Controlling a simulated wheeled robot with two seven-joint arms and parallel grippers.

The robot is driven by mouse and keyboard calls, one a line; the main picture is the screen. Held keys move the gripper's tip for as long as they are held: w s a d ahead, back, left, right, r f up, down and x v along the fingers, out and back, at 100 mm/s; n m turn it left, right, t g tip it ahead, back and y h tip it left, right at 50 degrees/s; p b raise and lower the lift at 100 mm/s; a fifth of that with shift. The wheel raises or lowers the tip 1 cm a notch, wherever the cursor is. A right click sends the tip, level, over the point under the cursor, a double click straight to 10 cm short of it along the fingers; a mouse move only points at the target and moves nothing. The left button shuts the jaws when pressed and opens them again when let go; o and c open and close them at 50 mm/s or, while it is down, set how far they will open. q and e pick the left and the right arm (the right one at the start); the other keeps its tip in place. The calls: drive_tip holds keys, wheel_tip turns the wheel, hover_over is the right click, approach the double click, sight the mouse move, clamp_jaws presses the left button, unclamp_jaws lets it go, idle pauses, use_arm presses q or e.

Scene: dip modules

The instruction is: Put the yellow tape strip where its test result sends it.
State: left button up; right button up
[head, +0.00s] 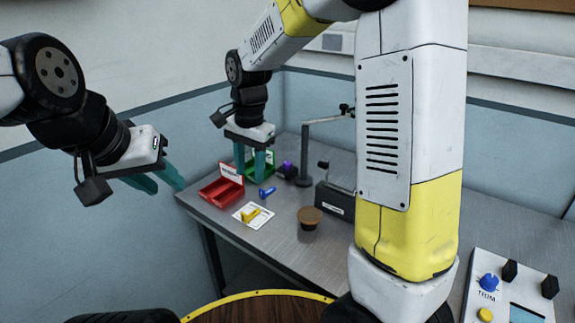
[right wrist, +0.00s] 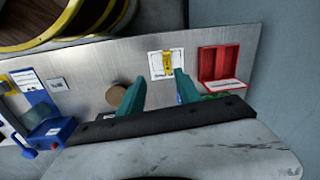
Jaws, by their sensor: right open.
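The yellow tape strip (head: 250,215) lies on a white card (head: 242,211) on the metal table. It also shows in the right wrist view (right wrist: 167,62), upright on the card (right wrist: 155,73). My right gripper (head: 250,163) is open and empty, above the table near the bins; its fingertips (right wrist: 160,82) appear just below the card in the wrist view. A red bin (head: 213,194) with a white label stands behind the card, and a green bin (head: 270,163) stands farther back, partly hidden by my right fingers. My left gripper (head: 160,184) is open and empty, left of the table.
A blue item (head: 266,192) lies between the card and the bins. A brown-topped jar (head: 310,215), a dark labelled box (head: 333,201), a purple-topped black item (head: 287,170) and a stand (head: 305,157) are nearby. A knobbed panel (head: 510,295) is at right.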

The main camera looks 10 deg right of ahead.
drive_tip(key=s+d+r+n+t, duration=0.2)
drive_tip(key=s+d+r+n, duration=0.2)
drive_tip(key=s+d, duration=0.2)
drive_tip(key=s+d+r+n+t+y, duration=0.1)
drive_tip(key=s+d+r+n+t, duration=0.2)
drive_tip(key=s+d, duration=0.4)
drive_tip(key=shift+s+d+r+n+t, duration=0.3)
drive_tip(key=shift+s+r+n, duration=0.4)
drive_tip(key=shift+s+r, duration=1.05)
drive_tip(key=shift+s+f, duration=0.4)
drive_tip(key=shift+f, duration=0.05)
